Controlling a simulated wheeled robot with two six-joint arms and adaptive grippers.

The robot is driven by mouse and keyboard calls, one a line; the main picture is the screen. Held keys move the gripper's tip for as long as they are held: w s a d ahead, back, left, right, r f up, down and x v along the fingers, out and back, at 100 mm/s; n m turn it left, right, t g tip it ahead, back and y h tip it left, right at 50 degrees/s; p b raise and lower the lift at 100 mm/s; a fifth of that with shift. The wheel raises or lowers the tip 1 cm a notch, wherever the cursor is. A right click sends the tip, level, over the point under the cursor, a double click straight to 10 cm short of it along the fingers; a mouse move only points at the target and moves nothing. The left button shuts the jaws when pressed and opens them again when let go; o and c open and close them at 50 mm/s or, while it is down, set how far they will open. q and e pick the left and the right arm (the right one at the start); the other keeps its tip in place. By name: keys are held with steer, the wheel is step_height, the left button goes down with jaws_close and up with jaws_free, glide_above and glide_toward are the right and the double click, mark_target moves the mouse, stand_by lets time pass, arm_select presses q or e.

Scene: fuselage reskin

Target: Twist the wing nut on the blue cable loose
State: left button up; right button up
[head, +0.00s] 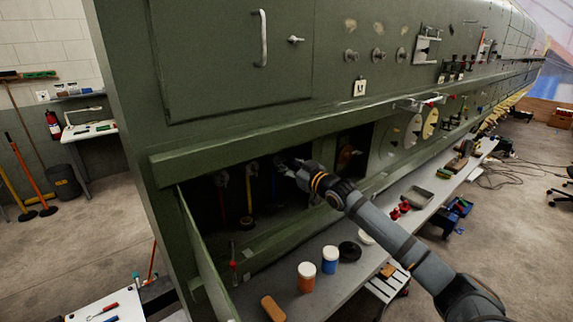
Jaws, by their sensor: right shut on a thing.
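My right arm reaches in from the lower right to the dark recess in the green fuselage. My right gripper (285,164) is at the top of the blue cable (275,184), shut on what appears to be its wing nut. The fingers and the shadow hide the nut, so I cannot tell how far it is turned. A red cable (222,198) and a yellowish cable (249,192) hang to the left of the blue one, apart from my gripper. My left gripper is not in view.
A green rail (210,150) runs along the recess's top edge. Below, a grey shelf (325,282) bears an orange jar (306,278), a blue jar (330,262) and a black disc (350,251). A second opening with an orange part (347,157) lies right of my gripper.

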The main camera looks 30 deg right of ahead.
steer(key=shift+m+p, duration=0.55)
steer(key=shift+m, duration=0.15)
steer(key=shift+c, duration=0.8)
steer(key=shift+f, duration=0.1)
steer(key=o, duration=0.9)
steer(key=shift+c, duration=0.2)
steer(key=o, duration=0.3)
steer(key=shift+w, duration=0.2)
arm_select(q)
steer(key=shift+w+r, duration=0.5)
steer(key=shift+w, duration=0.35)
